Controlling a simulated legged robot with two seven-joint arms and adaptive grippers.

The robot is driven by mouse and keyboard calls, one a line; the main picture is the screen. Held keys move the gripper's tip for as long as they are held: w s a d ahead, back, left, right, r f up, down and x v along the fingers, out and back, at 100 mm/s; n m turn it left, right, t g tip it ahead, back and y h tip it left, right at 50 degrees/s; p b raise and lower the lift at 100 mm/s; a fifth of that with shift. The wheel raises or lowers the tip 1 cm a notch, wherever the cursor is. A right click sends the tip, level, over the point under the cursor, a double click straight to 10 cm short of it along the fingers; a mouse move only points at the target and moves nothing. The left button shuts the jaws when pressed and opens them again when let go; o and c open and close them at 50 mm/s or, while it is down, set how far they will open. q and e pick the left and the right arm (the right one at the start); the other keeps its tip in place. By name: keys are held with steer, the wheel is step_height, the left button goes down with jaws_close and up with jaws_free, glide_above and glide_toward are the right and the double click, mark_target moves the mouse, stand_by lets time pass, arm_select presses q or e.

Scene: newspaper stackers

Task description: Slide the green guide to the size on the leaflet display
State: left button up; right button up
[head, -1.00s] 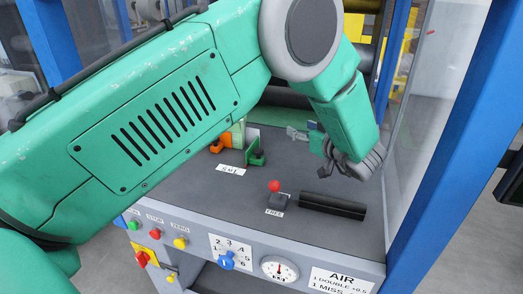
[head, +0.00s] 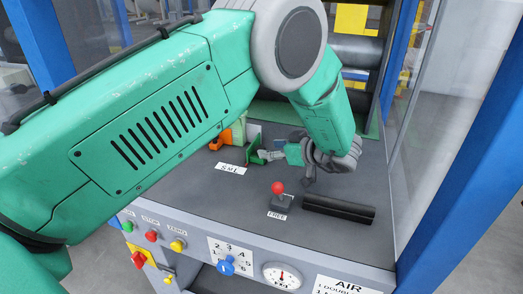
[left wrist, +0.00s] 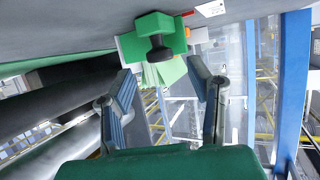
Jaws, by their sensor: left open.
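The green guide (head: 254,158) stands on the dark machine bed beside a white label with S M L (head: 231,169). It also shows in the left wrist view as a green block with a dark round knob (left wrist: 158,45). My left gripper (head: 270,153) is open and points left at the guide from its right. In the left wrist view the guide is just beyond and between the two fingertips (left wrist: 160,78), with no contact visible. I cannot make out a leaflet display or a size shown on one. My right gripper is not in view.
An orange guide (head: 223,139) is left of the green one. A red-topped lever (head: 278,189) marked FREE and a black bar (head: 338,207) stand nearer the front. The front panel has buttons, a numbered dial (head: 228,263) and a gauge (head: 282,276). Clear panels and blue posts flank the bed.

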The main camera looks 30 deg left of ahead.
mark_target(263, 148)
arm_select(q)
steer(key=x, duration=0.2)
steer(key=shift+a+f, duration=0.2)
steer(key=shift+a, duration=0.1)
steer(key=shift+w+a+f, duration=0.1)
steer(key=shift+a, duration=0.2)
steer(key=shift+w+a, duration=0.1)
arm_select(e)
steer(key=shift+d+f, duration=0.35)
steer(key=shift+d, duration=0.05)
arm_select(q)
steer(key=shift+a+f, duration=0.1)
steer(key=shift+a, duration=0.05)
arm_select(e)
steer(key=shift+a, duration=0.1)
